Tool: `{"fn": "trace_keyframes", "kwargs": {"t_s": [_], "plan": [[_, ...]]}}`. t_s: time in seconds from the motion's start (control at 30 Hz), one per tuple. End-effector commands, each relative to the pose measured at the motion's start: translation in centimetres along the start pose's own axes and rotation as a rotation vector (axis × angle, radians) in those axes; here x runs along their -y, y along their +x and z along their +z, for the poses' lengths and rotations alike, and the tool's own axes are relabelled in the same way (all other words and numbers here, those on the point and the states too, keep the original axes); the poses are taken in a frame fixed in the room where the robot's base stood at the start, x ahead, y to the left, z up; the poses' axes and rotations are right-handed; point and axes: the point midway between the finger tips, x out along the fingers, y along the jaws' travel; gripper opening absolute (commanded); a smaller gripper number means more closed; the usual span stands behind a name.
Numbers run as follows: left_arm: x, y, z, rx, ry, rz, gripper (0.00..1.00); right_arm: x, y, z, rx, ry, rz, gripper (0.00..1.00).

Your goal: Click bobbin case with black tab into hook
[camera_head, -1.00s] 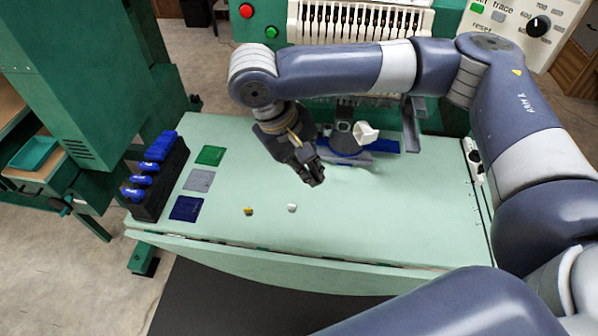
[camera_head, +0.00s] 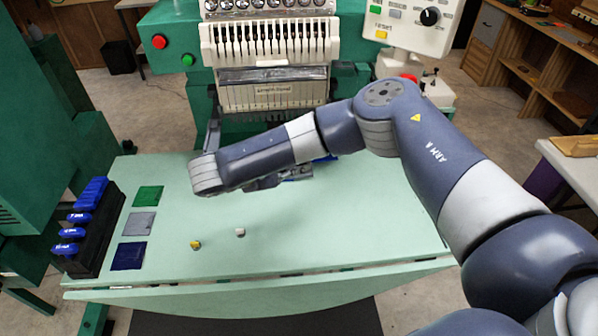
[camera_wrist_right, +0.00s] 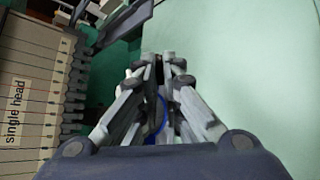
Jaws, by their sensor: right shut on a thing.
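My right gripper (camera_head: 290,177) is mostly hidden behind its own forearm in the head view, by the foot of the machine. In the right wrist view the gripper (camera_wrist_right: 166,58) has its fingers close together on a small dark thing (camera_wrist_right: 158,70), which I take as the bobbin case with black tab; its details are hidden. The hook cannot be made out, as my arm covers that area. Two other small cases lie on the table, one yellow (camera_head: 195,245) and one whitish (camera_head: 240,232). My left gripper is not in view.
The green embroidery machine (camera_head: 265,60) stands behind the pale green table (camera_head: 350,235). A black rack (camera_head: 95,235) with blue-handled items stands at the left. Green (camera_head: 147,196), grey (camera_head: 139,223) and navy (camera_head: 129,256) squares lie beside it. The table's front right is clear.

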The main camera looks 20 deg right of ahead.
Motion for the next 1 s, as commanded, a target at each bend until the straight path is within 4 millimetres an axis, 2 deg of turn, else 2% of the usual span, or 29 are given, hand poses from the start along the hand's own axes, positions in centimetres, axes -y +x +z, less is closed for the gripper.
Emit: {"fn": "trace_keyframes", "kwargs": {"t_s": [0.1, 0.47, 0.67, 0.83, 1.0], "plan": [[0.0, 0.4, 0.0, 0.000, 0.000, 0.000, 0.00, 0.2, 1.3, -1.1, -0.041, -0.053, 0.065, 0.00], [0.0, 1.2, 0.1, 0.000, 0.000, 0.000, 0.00, -0.5, 3.9, -3.4, -0.146, -0.164, 0.249, 0.00], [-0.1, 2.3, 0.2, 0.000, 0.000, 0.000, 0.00, -1.2, 6.0, -5.5, -0.262, -0.274, 0.469, 0.00], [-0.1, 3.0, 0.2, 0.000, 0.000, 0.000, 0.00, -1.3, 6.4, -6.8, -0.371, -0.348, 0.649, 0.00], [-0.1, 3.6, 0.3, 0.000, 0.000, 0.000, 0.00, -0.8, 5.8, -7.6, -0.463, -0.398, 0.794, 0.00]]}}
